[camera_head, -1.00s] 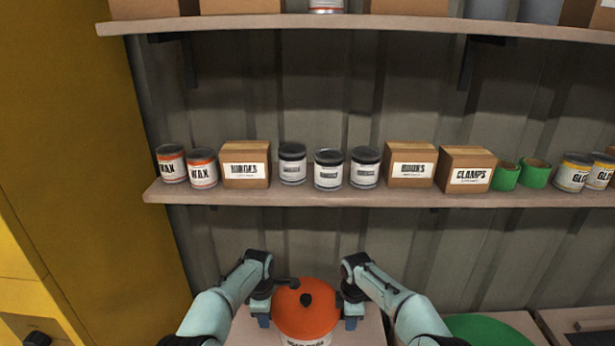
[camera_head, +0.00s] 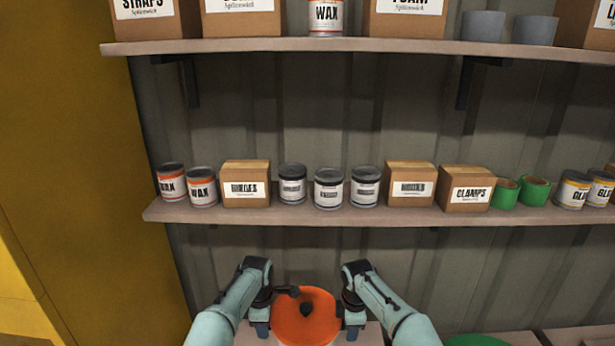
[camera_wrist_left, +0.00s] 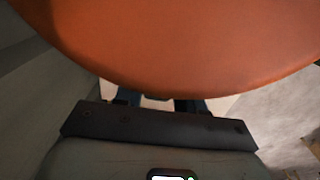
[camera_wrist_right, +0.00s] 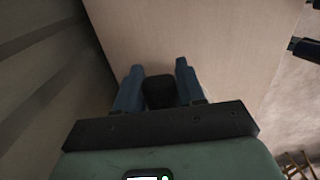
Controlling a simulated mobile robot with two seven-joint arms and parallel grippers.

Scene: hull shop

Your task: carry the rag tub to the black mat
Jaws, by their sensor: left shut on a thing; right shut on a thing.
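The rag tub, with an orange lid (camera_head: 318,312) and a black knob, is at the bottom centre of the head view, its lower part cut off. The lid also fills the top of the left wrist view (camera_wrist_left: 190,45). My left gripper (camera_head: 259,330) is at the tub's left side, shut on it. My right gripper (camera_head: 352,330) is at its right side, also shut on it. In the right wrist view, a dark block, seemingly a tub handle (camera_wrist_right: 158,92), sits between the fingers. I see no black mat.
A pale surface (camera_head: 375,338) shows beside the tub. Behind it, a lower shelf (camera_head: 340,213) holds cans and boxes, and an upper shelf (camera_head: 350,46) holds more. A yellow panel (camera_head: 75,130) stands at left. A green round thing (camera_head: 475,341) is at lower right.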

